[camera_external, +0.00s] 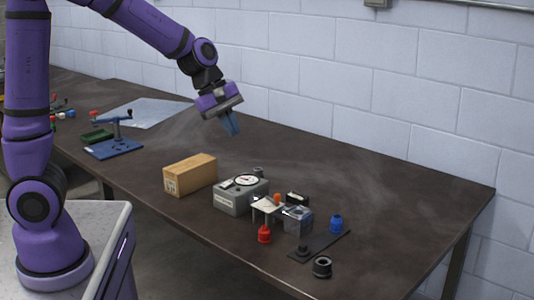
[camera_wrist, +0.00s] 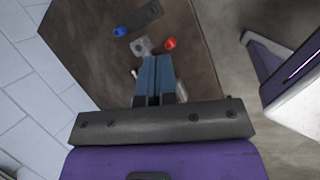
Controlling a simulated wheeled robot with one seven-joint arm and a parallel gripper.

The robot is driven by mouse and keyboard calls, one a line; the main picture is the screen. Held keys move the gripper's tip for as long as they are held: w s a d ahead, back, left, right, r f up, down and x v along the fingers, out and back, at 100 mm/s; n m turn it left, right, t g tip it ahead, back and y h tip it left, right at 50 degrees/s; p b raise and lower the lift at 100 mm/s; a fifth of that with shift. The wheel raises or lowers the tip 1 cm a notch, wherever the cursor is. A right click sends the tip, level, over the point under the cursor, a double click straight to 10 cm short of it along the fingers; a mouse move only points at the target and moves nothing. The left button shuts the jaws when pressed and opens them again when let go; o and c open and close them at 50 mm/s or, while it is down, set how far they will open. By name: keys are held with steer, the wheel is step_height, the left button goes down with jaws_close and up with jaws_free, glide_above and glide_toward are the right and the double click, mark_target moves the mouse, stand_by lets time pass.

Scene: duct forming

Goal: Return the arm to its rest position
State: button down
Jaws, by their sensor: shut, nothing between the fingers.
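My purple arm reaches over the dark table (camera_external: 400,185) from the left in the external view. My gripper (camera_external: 234,131) hangs above the table with its blue fingers pointing down, clear of every object. In the wrist view the blue fingers of my gripper (camera_wrist: 156,62) lie side by side, shut, with nothing held between them. They partly hide the objects on the table behind them.
A blue-based tool (camera_external: 113,148) stands left. A block wall (camera_external: 360,80) runs behind.

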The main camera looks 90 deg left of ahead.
steer(key=s+d+r+m, duration=0.4)
steer(key=s+d+m, duration=0.4)
steer(key=s+m, duration=0.3)
steer(key=s+d+r+m+y, duration=0.1)
steer(key=s+d+r+m, duration=0.3)
steer(key=s+d+m, duration=0.5)
steer(key=shift+s+d+m+y, duration=0.15)
steer(key=shift+s+m+y, duration=0.15)
steer(key=shift+s+m, duration=0.75)
steer(key=c, duration=1.2)
jaws_free()
steer(key=shift+s+m, duration=0.25)
steer(key=shift+c, duration=0.2)
steer(key=shift+o, duration=1.4)
steer(key=shift+w+r, duration=0.1)
steer(key=w+a+r+g, duration=0.1)
steer(key=w+a, duration=0.2)
steer(key=w, duration=0.4)
steer(key=w+a+r, duration=0.1)
steer(key=w+a, duration=0.2)
steer(key=w, duration=0.4)
steer(key=n+g, duration=0.2)
steer(key=g, duration=0.2)
glide_above(277, 195)
step_height(277, 195, down, 28)
step_height(277, 195, down, 11)
steer(key=shift+r, duration=0.2)
